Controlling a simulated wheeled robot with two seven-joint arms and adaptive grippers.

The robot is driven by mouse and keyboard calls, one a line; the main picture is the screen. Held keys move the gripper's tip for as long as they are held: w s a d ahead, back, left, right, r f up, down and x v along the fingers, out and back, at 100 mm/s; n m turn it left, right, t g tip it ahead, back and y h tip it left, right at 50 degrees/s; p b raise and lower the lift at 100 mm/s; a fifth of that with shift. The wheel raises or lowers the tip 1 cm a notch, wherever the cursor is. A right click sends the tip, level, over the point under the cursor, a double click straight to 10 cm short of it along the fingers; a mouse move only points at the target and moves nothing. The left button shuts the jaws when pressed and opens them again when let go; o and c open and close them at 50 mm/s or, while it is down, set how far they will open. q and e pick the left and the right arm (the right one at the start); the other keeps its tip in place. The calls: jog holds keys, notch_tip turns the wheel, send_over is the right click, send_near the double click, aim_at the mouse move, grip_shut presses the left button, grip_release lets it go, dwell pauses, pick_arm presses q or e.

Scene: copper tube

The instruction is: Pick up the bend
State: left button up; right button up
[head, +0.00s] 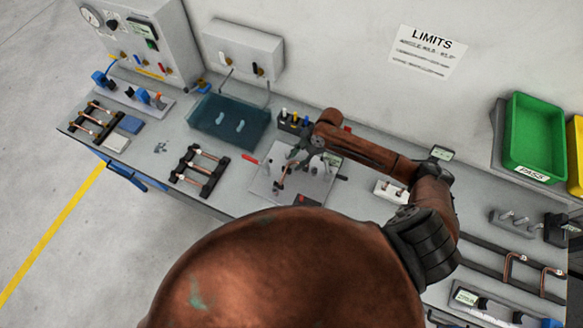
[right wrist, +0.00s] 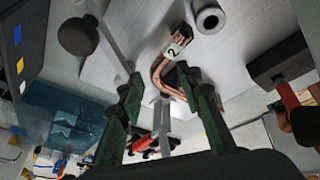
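A copper bend (right wrist: 160,72) with a white tag marked "2" shows in the right wrist view, just beyond my fingertips. In the head view a small copper piece (head: 281,181) shows on the grey fixture plate (head: 266,188), below my right gripper (head: 293,162). In the right wrist view my right gripper (right wrist: 157,82) has its green fingers spread apart. The bend's lower part lies near the right finger's dark pad, which hides some of it. I cannot tell whether they touch. My left gripper is not in view.
A grey cylinder (right wrist: 209,17) and a dark round knob (right wrist: 77,36) stand close to the bend. Left of the plate are a black rack with copper tubes (head: 199,171) and a blue-green tray (head: 229,123). More bent copper tubes (head: 508,267) are at the right.

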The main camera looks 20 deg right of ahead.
jog(key=shift+a+f, duration=0.15)
jog(key=shift+f, duration=0.15)
jog(key=shift+c, duration=0.5)
grip_shut()
